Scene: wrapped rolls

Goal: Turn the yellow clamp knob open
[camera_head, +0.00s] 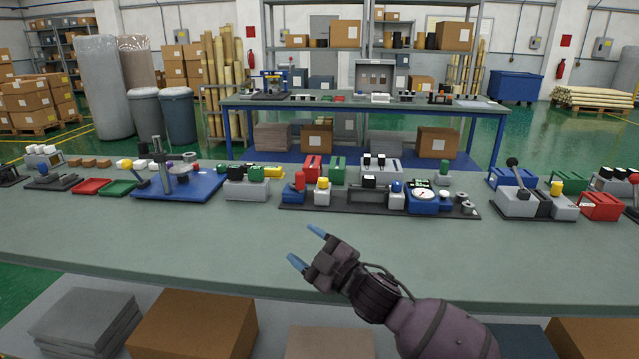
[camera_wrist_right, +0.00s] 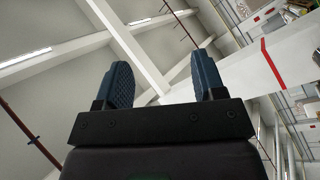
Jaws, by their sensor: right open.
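Several yellow knobs show in the head view, and I cannot tell which is the clamp's. One yellow knob (camera_head: 127,165) is at the left end of the blue fixture plate (camera_head: 200,187). Another yellow knob (camera_head: 322,183) tops a small white block on the dark central plate (camera_head: 390,209). A third yellow knob (camera_head: 556,187) is on the grey fixture at the right. My right gripper (camera_head: 306,247) is open and empty above the bench's front part, nearer me than the central plate. Its blue fingers also show apart in the right wrist view (camera_wrist_right: 165,83). My left gripper is out of view.
The front strip of the grey-green bench (camera_head: 180,250) is clear. A red knob (camera_head: 300,181), a round gauge (camera_head: 424,197) and several coloured blocks crowd the row behind. A black ball-topped lever (camera_head: 512,162) stands up at the right. A second table (camera_head: 340,102) stands beyond.

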